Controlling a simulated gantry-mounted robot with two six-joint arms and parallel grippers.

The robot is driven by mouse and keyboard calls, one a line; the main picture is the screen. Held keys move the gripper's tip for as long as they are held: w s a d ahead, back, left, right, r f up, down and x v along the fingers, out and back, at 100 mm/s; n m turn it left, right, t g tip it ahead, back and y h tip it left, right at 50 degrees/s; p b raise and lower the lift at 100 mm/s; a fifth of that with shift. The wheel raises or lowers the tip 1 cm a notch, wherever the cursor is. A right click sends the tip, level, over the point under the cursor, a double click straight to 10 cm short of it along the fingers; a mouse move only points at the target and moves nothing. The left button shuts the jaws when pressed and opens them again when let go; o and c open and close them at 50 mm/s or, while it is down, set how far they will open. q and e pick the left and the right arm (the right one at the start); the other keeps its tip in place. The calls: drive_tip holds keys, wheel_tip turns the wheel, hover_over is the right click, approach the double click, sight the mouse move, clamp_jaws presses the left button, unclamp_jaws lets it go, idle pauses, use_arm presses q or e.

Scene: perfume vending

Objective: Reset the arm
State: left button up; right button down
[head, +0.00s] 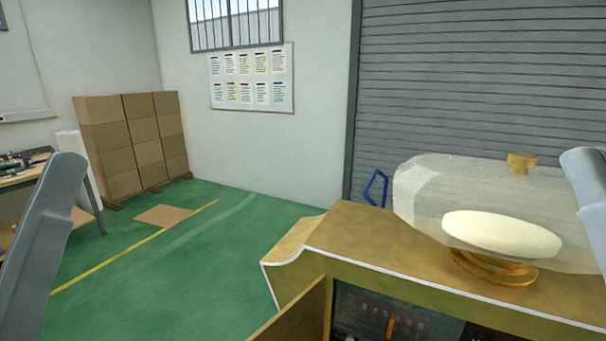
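My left arm (42,245) shows as a grey link at the left edge, over the green floor. My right arm (590,195) shows as a grey link at the right edge, beside the clear glass dome. No fingers of either gripper can be made out, so I cannot see whether they are open, shut or holding anything. The gold-coloured vending cabinet (375,240) stands at the lower right, with a white-edged top. A dark opening (400,318) in its front shows small items and an orange upright strip, cut off by the bottom edge.
The clear bottle-shaped dome (420,195) with a gold cap (522,163) stands on the cabinet. A gold panel (298,315) juts out at the front left. Stacked cartons (130,145) and a workbench (25,180) stand at the left. The green floor between is mostly clear.

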wheel_tip(320, 180, up, 37)
drive_tip(key=p, duration=3.3)
drive_tip(key=shift+y+p, duration=0.3)
drive_tip(key=shift+r, duration=0.1)
